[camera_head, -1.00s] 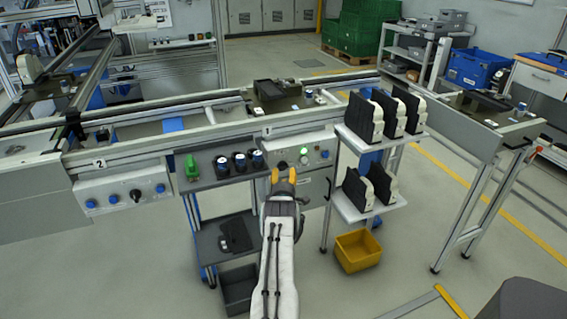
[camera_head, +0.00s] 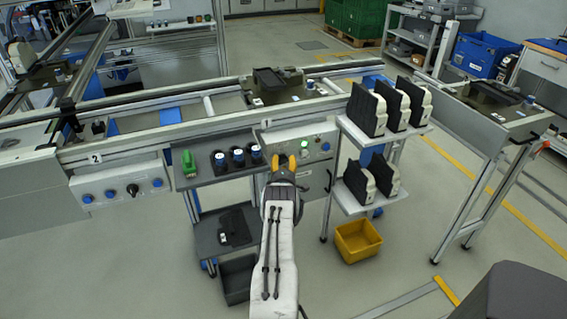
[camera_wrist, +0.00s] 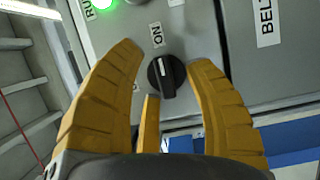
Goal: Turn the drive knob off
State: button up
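The drive knob (camera_wrist: 166,76) is a black rotary knob with a white mark, on a grey panel (camera_wrist: 190,40) in the wrist view. Its mark points roughly toward the "ON" label (camera_wrist: 157,34). My gripper (camera_wrist: 165,60) has yellow fingers, spread apart, with the knob between their tips. I cannot tell whether any finger touches it. In the head view my gripper (camera_head: 283,163) is in front of the control panel (camera_head: 318,145) below the conveyor, and the knob cannot be made out there.
A lit green lamp (camera_head: 304,144) is beside my gripper on the panel. A cart (camera_head: 215,180) with blue-topped black cups is to the left. A white rack (camera_head: 352,200) with black-and-white parts is close on the right. A yellow bin (camera_head: 358,240) is on the floor.

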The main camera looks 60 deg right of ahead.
grip_shut()
